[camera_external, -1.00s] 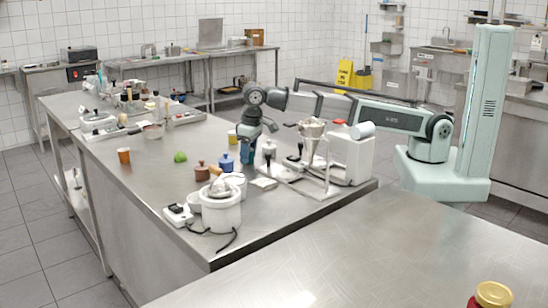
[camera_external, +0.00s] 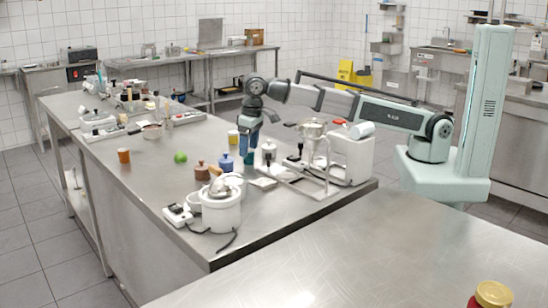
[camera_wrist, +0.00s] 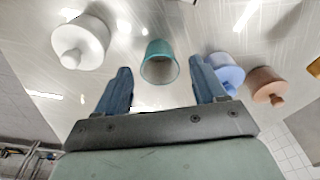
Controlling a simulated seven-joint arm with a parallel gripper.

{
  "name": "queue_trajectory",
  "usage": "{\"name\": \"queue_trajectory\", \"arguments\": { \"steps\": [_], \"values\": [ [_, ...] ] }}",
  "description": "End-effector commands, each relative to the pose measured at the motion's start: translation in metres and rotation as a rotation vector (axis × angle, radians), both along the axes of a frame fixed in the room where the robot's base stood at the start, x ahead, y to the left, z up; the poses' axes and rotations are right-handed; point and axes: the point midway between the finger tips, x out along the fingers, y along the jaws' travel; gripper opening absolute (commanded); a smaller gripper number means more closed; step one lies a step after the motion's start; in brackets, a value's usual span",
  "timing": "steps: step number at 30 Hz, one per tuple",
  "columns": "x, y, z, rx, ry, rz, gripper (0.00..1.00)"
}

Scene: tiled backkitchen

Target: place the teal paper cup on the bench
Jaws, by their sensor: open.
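The teal paper cup (camera_external: 249,158) stands on the steel bench (camera_external: 138,195), between the blue lidded pot and a white jar. In the wrist view the teal cup (camera_wrist: 159,64) shows its open rim, centred between my two blue fingertips. My gripper (camera_external: 249,143) points down just above the cup and is open. The wrist view shows the fingers of my gripper (camera_wrist: 161,70) spread wide, with a gap on either side of the cup. The cup's lower part is partly hidden in the external view.
Close by are the blue pot (camera_external: 226,162), a brown pot (camera_external: 202,171), a white jar (camera_external: 268,151) and a yellow cup (camera_external: 233,137). A metal stand appliance (camera_external: 325,160) is at right. The bench's left front is clear around the orange cup (camera_external: 124,155).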

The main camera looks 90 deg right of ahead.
Motion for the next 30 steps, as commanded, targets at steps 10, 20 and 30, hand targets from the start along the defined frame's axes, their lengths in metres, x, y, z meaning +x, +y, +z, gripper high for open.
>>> {"name": "queue_trajectory", "arguments": {
  "steps": [10, 20, 30],
  "values": [
    [-0.005, 0.003, 0.057, 0.001, -0.001, 0.0, 0.7],
    [-0.01, 0.003, 0.086, 0.0, 0.0, 0.0, 0.7],
    [-0.01, 0.003, 0.09, 0.0, 0.0, 0.0, 0.7]
  ]
}}
